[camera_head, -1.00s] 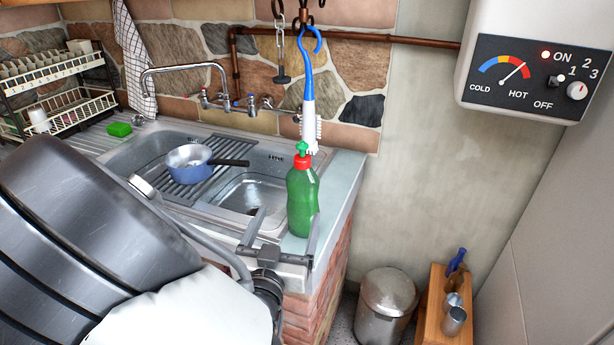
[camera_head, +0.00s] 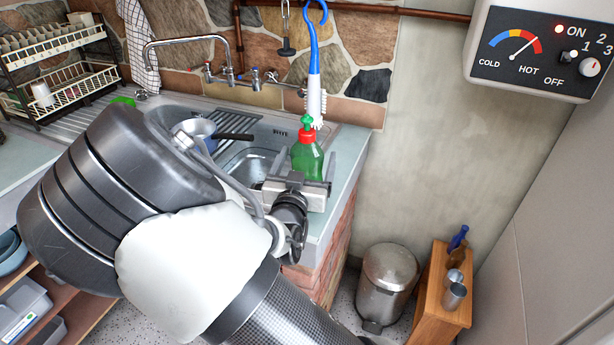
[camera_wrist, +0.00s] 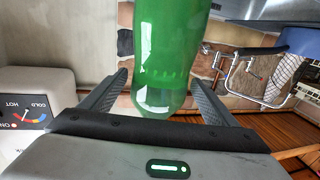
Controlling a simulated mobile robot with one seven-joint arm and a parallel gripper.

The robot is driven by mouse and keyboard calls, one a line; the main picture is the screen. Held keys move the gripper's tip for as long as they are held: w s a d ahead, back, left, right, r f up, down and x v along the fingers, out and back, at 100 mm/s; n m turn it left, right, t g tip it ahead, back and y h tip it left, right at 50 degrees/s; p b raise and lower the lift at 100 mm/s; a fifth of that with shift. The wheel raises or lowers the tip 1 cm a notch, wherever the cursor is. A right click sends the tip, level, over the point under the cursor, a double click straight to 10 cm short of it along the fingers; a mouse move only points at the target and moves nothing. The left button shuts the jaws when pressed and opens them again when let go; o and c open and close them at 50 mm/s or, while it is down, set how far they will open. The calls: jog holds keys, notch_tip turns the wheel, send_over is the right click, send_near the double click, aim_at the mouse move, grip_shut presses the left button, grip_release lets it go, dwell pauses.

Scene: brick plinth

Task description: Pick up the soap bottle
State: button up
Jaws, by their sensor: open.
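The soap bottle (camera_head: 307,158) is green with a red collar and a green cap. It stands upright on the counter at the right end of the sink. My gripper (camera_head: 297,180) is in front of it at the lower part of the bottle, which it partly hides in the head view. In the wrist view the green bottle (camera_wrist: 165,60) fills the middle, between the two open fingers of my gripper (camera_wrist: 160,90).
A brush with a blue hooked handle (camera_head: 314,60) hangs just behind the bottle. A blue pan (camera_head: 198,128) is in the sink (camera_head: 250,160). The tap (camera_head: 190,40) rises behind the sink. A metal bin (camera_head: 387,280) and a wooden shelf (camera_head: 440,290) stand at the lower right.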

jog(key=shift+c, duration=0.3)
jog(key=shift+r, duration=0.1)
jog(key=c, duration=2)
jog(key=shift+r, duration=0.1)
